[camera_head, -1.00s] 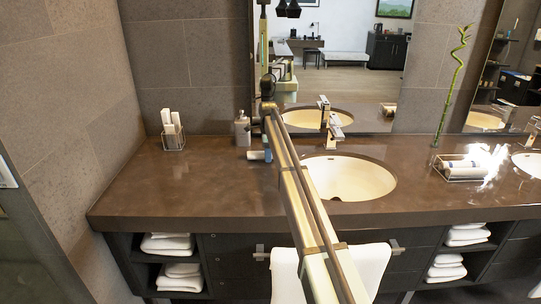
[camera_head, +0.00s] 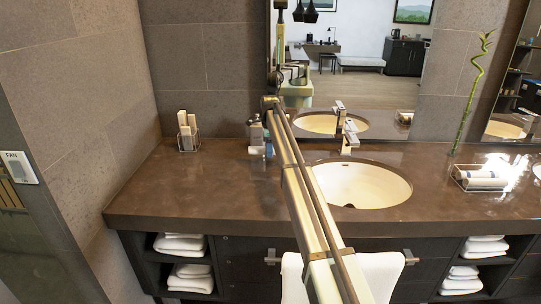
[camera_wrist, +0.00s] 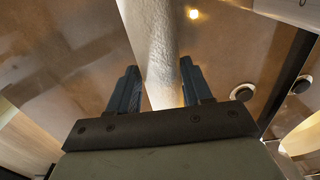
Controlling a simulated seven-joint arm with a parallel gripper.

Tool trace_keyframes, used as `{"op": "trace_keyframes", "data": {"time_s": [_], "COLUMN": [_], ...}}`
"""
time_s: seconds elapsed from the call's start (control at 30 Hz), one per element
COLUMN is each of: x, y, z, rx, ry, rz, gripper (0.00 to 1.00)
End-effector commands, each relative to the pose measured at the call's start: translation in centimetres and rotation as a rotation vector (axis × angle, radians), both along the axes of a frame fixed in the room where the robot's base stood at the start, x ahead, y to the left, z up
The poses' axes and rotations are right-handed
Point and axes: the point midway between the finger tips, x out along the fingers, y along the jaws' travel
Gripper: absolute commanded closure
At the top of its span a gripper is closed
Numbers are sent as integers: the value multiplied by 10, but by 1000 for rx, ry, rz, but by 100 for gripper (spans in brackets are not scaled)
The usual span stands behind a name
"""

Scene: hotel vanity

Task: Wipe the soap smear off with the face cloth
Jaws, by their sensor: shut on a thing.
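My gripper (camera_wrist: 160,82) shows in the wrist view with two dark blue fingers, one on each side of a white, textured, rolled face cloth (camera_wrist: 157,35). The fingers are shut on the cloth, which runs out past them toward the top of the picture. In the head view my arm hides most of the gripper; a bit of blue shows behind it, over the counter left of the basin. The cloth is not clear there. I cannot make out the soap smear on the brown counter (camera_head: 190,190); only faint glossy patches show.
A basin (camera_head: 375,188) with a chrome tap (camera_head: 349,142) lies right of my arm. A bottle (camera_head: 256,130) is partly hidden by the arm. A holder (camera_head: 187,140) stands at the back left, a wire tray (camera_head: 480,180) at right. The left counter is clear.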

Motion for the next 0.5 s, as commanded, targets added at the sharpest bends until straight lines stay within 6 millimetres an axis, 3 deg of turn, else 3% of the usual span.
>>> {"op": "trace_keyframes", "data": {"time_s": [0.3, 0.5], "x": [1, 0], "y": [0, 0], "z": [29, 38], "rx": [0, 0], "ry": [-1, 1], "rz": [0, 0], "gripper": [79, 79]}}
